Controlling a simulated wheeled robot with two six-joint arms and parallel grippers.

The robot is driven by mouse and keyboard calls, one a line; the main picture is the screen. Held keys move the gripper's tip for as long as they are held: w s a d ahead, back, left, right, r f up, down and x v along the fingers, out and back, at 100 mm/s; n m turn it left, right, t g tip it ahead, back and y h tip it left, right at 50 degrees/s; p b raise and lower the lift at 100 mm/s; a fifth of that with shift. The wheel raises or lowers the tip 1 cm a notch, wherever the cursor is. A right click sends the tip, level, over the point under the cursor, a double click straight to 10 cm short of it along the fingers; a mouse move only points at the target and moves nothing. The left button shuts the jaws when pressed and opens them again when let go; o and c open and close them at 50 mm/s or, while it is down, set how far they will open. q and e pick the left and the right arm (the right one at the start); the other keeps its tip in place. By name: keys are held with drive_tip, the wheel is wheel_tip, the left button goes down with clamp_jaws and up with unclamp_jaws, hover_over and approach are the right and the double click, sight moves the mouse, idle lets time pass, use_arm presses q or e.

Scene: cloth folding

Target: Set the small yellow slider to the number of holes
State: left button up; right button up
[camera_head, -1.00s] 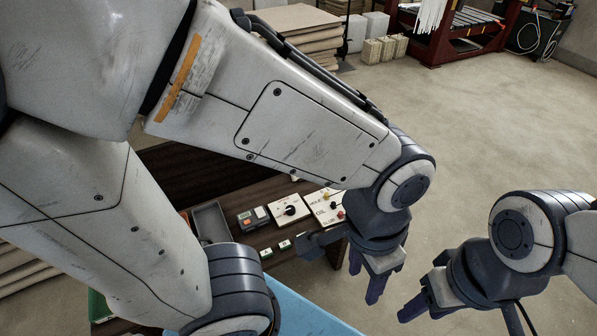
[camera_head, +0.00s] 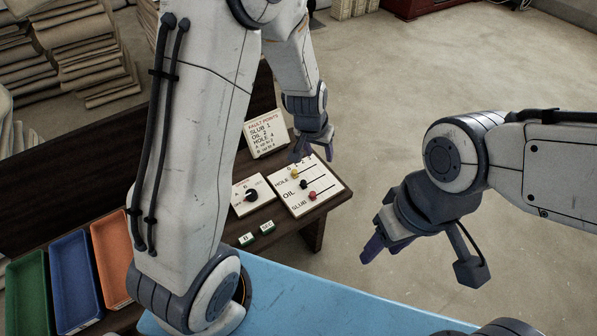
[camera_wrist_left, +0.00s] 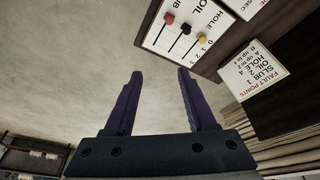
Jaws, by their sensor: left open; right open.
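The white slider panel (camera_head: 325,187) lies on the brown bench and has rows marked HOLE, OIL and SLUB. The small yellow slider (camera_head: 294,174) is in the HOLE row, near the low-number end; it also shows in the left wrist view (camera_wrist_left: 202,40). A black slider (camera_head: 304,185) and a red slider (camera_head: 312,196) sit in the other rows. My left gripper (camera_head: 313,153) is open and empty, near the panel's far edge; in the left wrist view its fingers (camera_wrist_left: 159,74) are apart from the sliders. My right gripper (camera_head: 376,245) is open and empty, right of the panel.
A fault points card (camera_head: 265,133) stands behind the panel. Green (camera_head: 27,295), blue (camera_head: 75,280) and orange (camera_head: 112,255) trays are at left. A light blue surface (camera_head: 300,305) is nearest.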

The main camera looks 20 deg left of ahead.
use_arm(q)
drive_tip(key=n+t+y+b, duration=0.1)
drive_tip(key=n+b, duration=0.1)
drive_tip(key=b, duration=0.1)
approach(294, 171)
drive_tip(key=b+x, duration=0.2)
drive_tip(key=x, duration=0.6)
drive_tip(key=shift+d+b, duration=0.1)
drive_tip(key=shift+b, duration=0.2)
use_arm(e)
wheel_tip(294, 171, down, 7)
drive_tip(key=shift+f, duration=0.2)
drive_tip(key=shift+s+a, duration=0.1)
use_arm(q)
clamp_jaws()
